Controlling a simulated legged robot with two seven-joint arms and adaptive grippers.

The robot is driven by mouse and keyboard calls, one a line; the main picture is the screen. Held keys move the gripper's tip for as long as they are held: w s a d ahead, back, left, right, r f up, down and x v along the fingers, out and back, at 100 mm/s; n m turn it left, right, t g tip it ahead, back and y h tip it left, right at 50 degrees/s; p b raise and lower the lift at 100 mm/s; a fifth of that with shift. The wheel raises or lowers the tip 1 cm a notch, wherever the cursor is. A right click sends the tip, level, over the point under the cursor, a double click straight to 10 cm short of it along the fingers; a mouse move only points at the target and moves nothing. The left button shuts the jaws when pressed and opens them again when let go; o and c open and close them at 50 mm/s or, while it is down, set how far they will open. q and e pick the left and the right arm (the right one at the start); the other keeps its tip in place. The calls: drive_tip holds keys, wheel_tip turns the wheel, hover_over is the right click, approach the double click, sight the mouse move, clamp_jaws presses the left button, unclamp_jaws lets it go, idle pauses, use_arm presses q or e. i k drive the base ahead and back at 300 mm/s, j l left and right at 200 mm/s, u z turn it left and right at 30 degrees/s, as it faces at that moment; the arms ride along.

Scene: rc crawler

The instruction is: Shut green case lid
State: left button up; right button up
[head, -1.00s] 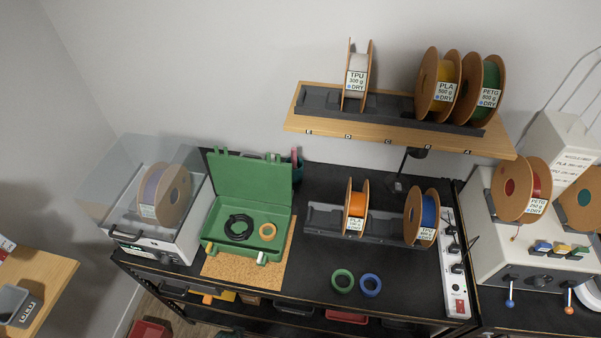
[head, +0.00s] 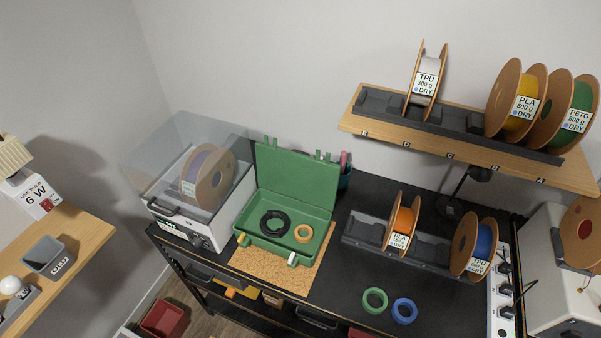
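The green case (head: 318,232) lies open on a cork mat (head: 262,268) on the black bench, left of the middle in the head view. Its lid (head: 297,176) stands up at the back of the case, leaning toward the wall. Inside the case are a black coil (head: 274,223) and a tan ring (head: 303,233). Two latches show at the front edge, a yellowish one (head: 243,240) at the left and a pale one (head: 292,259) at the right. Neither of my grippers is in view.
A clear-lidded dryer box (head: 203,218) with a spool stands close left of the case. A cup (head: 345,177) is behind its right side. A spool rack (head: 362,236) stands to the right, with green (head: 375,300) and blue (head: 404,311) rings in front. A shelf (head: 470,141) hangs above.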

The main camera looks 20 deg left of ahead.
sight(293, 174)
drive_tip(key=k+j+z, duration=0.2)
drive_tip(key=j+z, duration=0.15)
drive_tip(key=k+j+z, duration=0.2)
drive_tip(key=j+z, duration=0.2)
